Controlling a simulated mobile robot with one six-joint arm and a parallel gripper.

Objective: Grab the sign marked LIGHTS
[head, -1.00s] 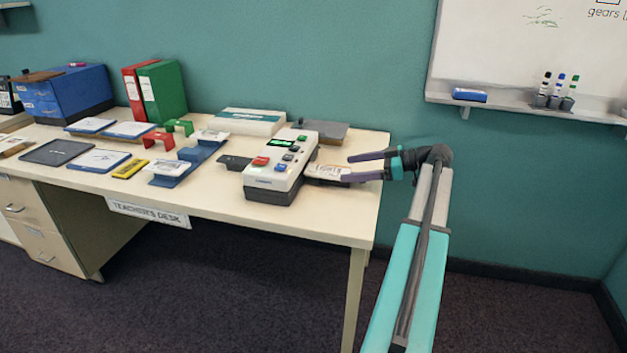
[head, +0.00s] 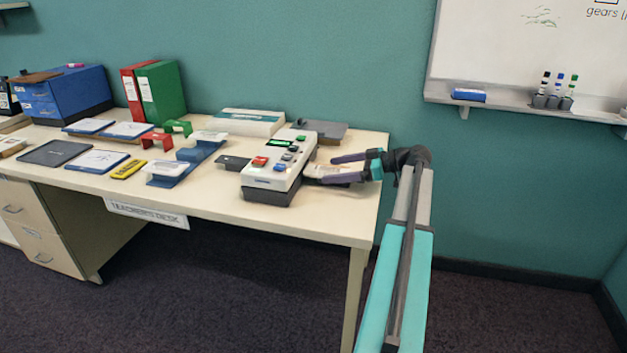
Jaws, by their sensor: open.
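I cannot read the word LIGHTS on anything in the head view. My gripper (head: 328,170) is open at the right end of the desk, pointing left. Its two dark fingers lie on the far and near sides of a small pale printed piece (head: 331,170), which sits right beside the button machine. The fingers partly hide this piece, and I cannot tell whether they touch it. Other small pale plates, one on a blue stand (head: 167,169) and one farther back (head: 208,137), are too small to read.
The grey button machine (head: 272,183) stands just left of my fingers. Behind it are a dark grey flat block (head: 328,130) and a white-and-teal box (head: 243,123). Cards, binders and a blue drawer box fill the left. The desk's front right corner (head: 345,225) is clear.

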